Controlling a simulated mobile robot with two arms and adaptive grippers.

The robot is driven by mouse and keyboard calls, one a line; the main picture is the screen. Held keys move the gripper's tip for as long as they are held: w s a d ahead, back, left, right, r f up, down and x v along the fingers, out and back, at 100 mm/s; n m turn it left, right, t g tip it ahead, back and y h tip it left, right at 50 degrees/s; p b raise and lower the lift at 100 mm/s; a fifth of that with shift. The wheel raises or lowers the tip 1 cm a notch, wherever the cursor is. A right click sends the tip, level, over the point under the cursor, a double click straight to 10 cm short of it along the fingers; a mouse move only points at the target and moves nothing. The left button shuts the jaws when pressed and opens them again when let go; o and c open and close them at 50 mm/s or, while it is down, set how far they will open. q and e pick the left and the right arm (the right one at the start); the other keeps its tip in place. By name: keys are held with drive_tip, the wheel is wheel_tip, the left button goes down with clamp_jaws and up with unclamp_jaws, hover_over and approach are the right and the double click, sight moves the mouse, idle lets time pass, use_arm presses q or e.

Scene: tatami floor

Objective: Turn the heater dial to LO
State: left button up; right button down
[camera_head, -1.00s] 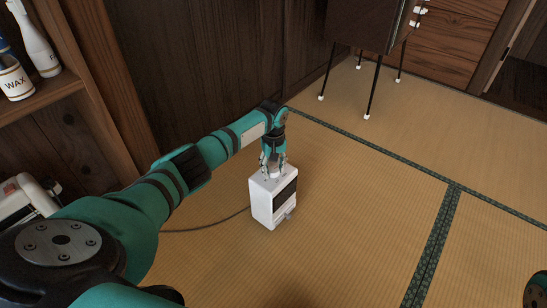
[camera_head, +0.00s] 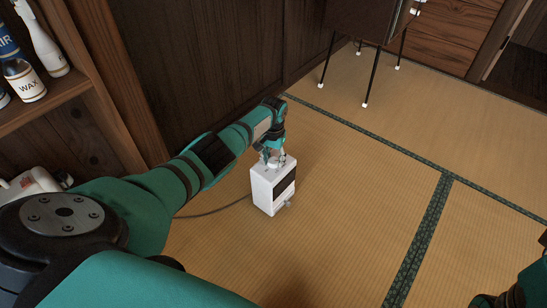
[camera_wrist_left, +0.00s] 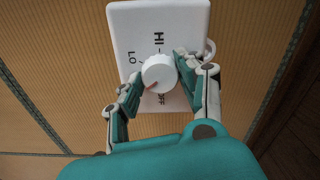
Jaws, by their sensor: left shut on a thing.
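The heater (camera_head: 264,190) is a small white box with a dark front panel, standing on the tatami. Its white round dial (camera_wrist_left: 159,73) is on the top face, with HI, LO and OFF printed around it. The dial's red mark points to the lower left in the left wrist view, between LO and OFF. My left gripper (camera_head: 272,158) is on the heater's top. In the left wrist view its fingers (camera_wrist_left: 157,77) are on either side of the dial, shut on it. At the lower right edge, the end of my right arm (camera_head: 500,298) is cut off, its jaws unclear.
A cable (camera_head: 215,210) runs left from the heater over the floor. A wooden shelf (camera_head: 50,105) with bottles stands at the left. A dark thin-legged cabinet (camera_head: 365,20) stands at the back. The tatami right of the heater is clear.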

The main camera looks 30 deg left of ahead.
sight(274, 160)
use_arm(q)
drive_tip(key=m, duration=0.3)
drive_tip(key=shift+m, duration=0.4)
drive_tip(key=m, duration=0.3)
drive_tip(key=shift+m, duration=0.3)
drive_tip(key=m, duration=0.5)
drive_tip(key=shift+m, duration=0.4)
drive_tip(key=shift+w, duration=0.1)
drive_tip(key=o, duration=1.2)
drive_tip(key=shift+c, duration=0.2)
wheel_tip(274, 160, up, 12)
